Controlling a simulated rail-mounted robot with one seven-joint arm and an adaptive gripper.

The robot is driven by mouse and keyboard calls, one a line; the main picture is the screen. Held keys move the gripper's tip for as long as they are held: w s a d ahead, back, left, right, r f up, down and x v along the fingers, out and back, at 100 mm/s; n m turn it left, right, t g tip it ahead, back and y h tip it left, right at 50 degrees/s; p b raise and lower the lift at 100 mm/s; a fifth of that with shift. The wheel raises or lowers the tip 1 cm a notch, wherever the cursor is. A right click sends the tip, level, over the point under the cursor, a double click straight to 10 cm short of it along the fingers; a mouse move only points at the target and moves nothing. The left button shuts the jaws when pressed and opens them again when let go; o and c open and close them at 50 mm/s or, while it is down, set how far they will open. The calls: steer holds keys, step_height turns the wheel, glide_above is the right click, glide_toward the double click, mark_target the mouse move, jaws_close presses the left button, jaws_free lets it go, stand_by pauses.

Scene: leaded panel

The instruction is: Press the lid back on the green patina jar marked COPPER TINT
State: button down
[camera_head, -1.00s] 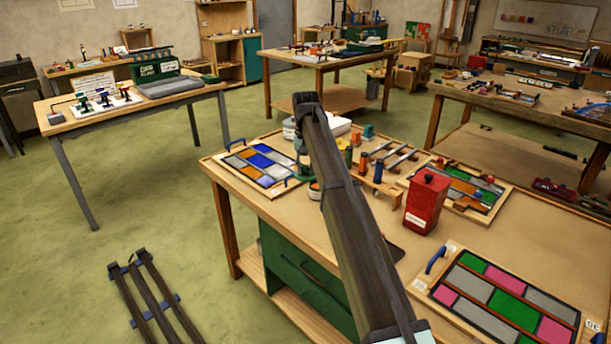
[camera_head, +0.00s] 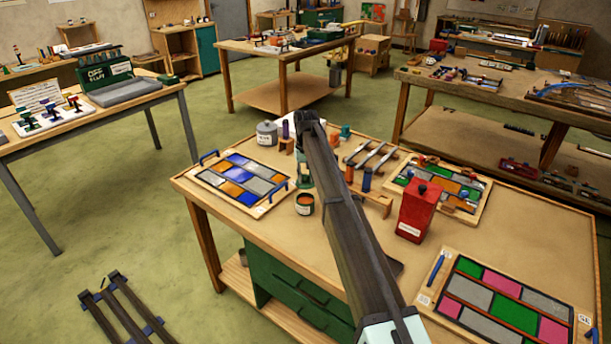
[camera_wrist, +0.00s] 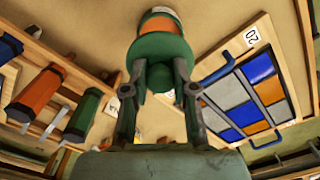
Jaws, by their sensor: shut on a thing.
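The green patina jar (camera_head: 305,204) stands open on the bench, with its copper-orange top visible, just left of my arm in the head view. In the wrist view, the jar (camera_wrist: 160,12) shows at the top, with an orange area inside and a pale label. The writing on it cannot be read. My gripper (camera_wrist: 155,80) is shut on the knob of a green lid (camera_wrist: 152,48). The lid is between the wrist camera and the jar and partly covers it. In the head view the lid is off the jar, behind it; the exact gap cannot be told.
A leaded panel (camera_head: 200,176) with a blue handle lies left of the jar. A grey lidded tin (camera_head: 267,136) stands behind. A rack of orange and blue-green tools (camera_head: 375,200) and a red can (camera_head: 415,215) stand to the right. Bare bench lies in front.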

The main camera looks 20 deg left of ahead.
steer(key=shift+a+f+b, duration=0.1)
steer(key=shift+f+b, duration=0.9)
steer(key=shift+f, duration=2)
steer(key=shift+f, duration=0.15)
stand_by(0.4)
steer(key=c, duration=0.8)
jaws_free()
steer(key=shift+c, duration=0.2)
steer(key=shift+f, duration=0.55)
steer(key=shift+r, duration=0.15)
stand_by(0.6)
